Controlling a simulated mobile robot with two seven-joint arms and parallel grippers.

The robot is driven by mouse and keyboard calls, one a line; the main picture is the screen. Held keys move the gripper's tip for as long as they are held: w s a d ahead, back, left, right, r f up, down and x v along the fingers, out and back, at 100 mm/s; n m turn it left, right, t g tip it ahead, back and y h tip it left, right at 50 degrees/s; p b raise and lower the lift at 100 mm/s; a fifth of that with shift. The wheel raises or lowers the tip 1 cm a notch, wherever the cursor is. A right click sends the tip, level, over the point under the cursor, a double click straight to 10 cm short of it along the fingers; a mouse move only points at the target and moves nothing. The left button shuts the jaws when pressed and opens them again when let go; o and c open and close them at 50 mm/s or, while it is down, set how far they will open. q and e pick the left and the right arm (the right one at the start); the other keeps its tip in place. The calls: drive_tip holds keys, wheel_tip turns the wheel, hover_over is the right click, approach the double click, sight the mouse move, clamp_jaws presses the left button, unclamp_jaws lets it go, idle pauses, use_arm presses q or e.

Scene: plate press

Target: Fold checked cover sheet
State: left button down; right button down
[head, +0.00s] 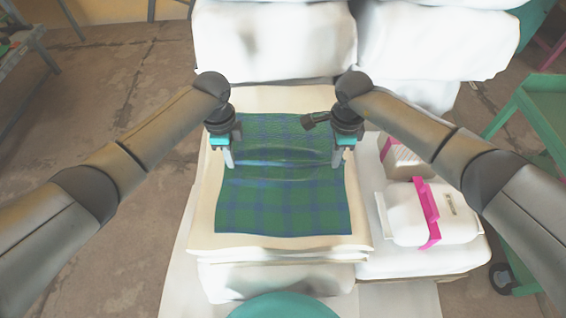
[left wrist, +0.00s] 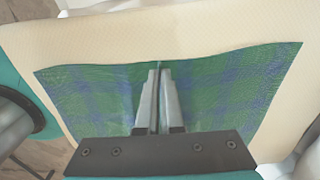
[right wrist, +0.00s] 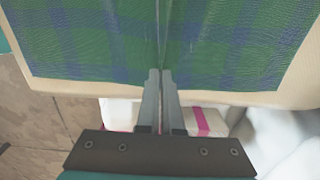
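The checked cover sheet (head: 285,205), green and blue, lies on a cream padded stack. A raised ridge crosses its middle between my two grippers. My left gripper (head: 228,158) is at the sheet's left edge; in the left wrist view its fingers (left wrist: 158,72) are together with cloth pinched at the tips. My right gripper (head: 337,157) is at the right edge; in the right wrist view its fingers (right wrist: 160,74) are together, and a cloth crease runs straight out from the tips. The near part of the sheet lies flat. The arms hide little of the sheet.
The cream pad (head: 232,244) extends a little beyond the sheet. A white box with a pink strap (head: 427,215) stands at the right. Large white bundles (head: 275,40) rise behind. A teal round thing (head: 283,306) is at the front. A green cart (head: 540,115) stands far right.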

use_arm(q)
drive_tip(key=shift+r, duration=0.1)
use_arm(e)
drive_tip(key=shift+r, duration=0.15)
idle(0.3)
